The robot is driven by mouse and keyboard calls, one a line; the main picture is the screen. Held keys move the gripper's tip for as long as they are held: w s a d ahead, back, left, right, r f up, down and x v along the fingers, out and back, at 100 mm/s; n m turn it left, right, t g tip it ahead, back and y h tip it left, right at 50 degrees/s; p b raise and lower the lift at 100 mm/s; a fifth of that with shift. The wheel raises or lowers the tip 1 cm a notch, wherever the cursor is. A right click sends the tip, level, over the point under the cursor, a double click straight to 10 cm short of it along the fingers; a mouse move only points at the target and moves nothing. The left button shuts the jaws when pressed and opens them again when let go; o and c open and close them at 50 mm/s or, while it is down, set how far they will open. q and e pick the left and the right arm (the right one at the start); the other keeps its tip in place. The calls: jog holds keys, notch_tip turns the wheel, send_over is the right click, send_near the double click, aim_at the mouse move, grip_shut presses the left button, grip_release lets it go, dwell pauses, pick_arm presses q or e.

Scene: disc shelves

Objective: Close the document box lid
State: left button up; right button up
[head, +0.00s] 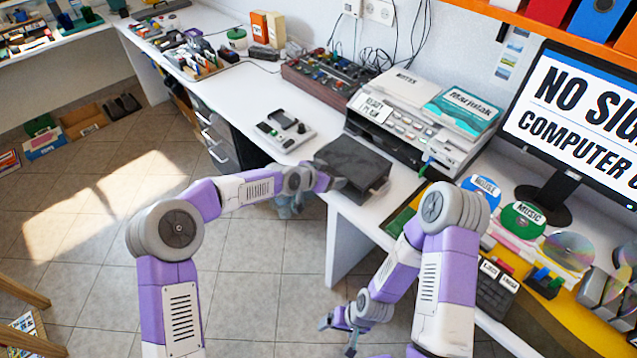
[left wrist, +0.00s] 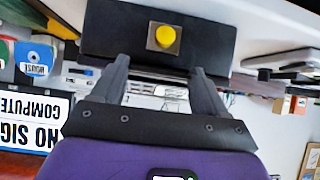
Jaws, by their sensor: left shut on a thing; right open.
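A dark grey, flat box (head: 352,160), which looks like the document box, lies at the front edge of the white desk. Its top looks roughly level in the head view. I cannot clearly separate lid from body. My left gripper (head: 338,184) is at the box's front left side. In the left wrist view the fingers (left wrist: 160,64) meet a black panel (left wrist: 220,35) with a yellow knob (left wrist: 165,38). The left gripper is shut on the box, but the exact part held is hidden. My right gripper (head: 338,336) is open and empty, low in front of the desk.
A printer (head: 405,118) stands right behind the box. A small grey device (head: 285,130) lies to its left. A monitor (head: 575,115) and labelled discs (head: 523,220) are to the right.

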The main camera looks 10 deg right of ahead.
pick_arm(q)
jog(key=shift+w+a, duration=0.1)
jog(key=shift+w, duration=0.05)
jog(key=shift+r, duration=0.1)
jog(key=o, duration=1.5)
jog(key=p+v, duration=0.1)
jog(key=v, duration=0.6)
jog(key=shift+s+a+p, duration=0.25)
jog(key=shift+a+p, duration=0.05)
jog(key=shift+p, duration=0.1)
